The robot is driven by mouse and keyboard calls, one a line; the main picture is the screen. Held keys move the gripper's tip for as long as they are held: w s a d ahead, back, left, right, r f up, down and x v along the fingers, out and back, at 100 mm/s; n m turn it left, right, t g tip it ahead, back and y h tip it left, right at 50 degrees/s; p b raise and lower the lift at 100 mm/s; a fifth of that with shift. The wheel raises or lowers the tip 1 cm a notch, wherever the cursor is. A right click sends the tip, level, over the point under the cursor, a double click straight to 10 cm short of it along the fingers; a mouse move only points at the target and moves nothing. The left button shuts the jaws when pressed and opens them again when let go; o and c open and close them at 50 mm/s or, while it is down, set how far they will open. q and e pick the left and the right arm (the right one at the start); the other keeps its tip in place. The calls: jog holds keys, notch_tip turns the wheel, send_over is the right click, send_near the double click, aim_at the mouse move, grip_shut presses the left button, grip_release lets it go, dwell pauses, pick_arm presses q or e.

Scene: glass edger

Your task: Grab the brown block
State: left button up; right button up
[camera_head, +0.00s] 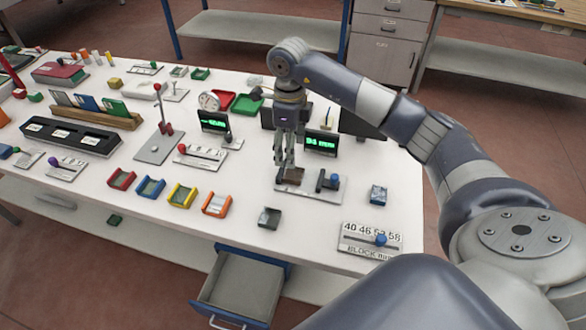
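The small brown block (294,176) sits on a light plate (330,193) towards the right of the white table. My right gripper (284,163) points down from the arm coming in from the right. Its fingertips are just over and at the left side of the brown block, close to it or touching it. The fingers partly cover the block, and the view is too small to show whether they grip it. My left gripper is not in view.
A black block and blue knob (329,181) stand on the same plate. Small displays (321,143) stand just behind. Coloured trays (217,204) line the front edge, and a numbered plate (371,239) lies at the front right. A drawer (238,286) stands open below.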

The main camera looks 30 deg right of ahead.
aim_at(293, 173)
notch_tip(293, 173, down, 2)
jog(key=shift+s+f, duration=0.15)
jog(key=shift+f, duration=0.05)
jog(key=shift+s+f+p, duration=0.1)
jog(key=shift+f+p, duration=0.25)
jog(key=shift+p, duration=0.1)
jog(key=f+p, duration=0.1)
jog(key=f, duration=0.1)
jog(key=s+f, duration=0.1)
jog(key=f, duration=0.1)
jog(key=shift+d+p, duration=0.1)
jog(key=shift+p, duration=0.25)
jog(key=shift+w+f, duration=0.1)
jog(key=shift+f, duration=0.1)
jog(key=shift+w, duration=0.1)
jog(key=shift+c, duration=1.3)
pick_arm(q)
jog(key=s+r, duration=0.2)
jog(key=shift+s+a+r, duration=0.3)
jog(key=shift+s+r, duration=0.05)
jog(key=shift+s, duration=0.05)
pick_arm(e)
jog(key=c, duration=0.9)
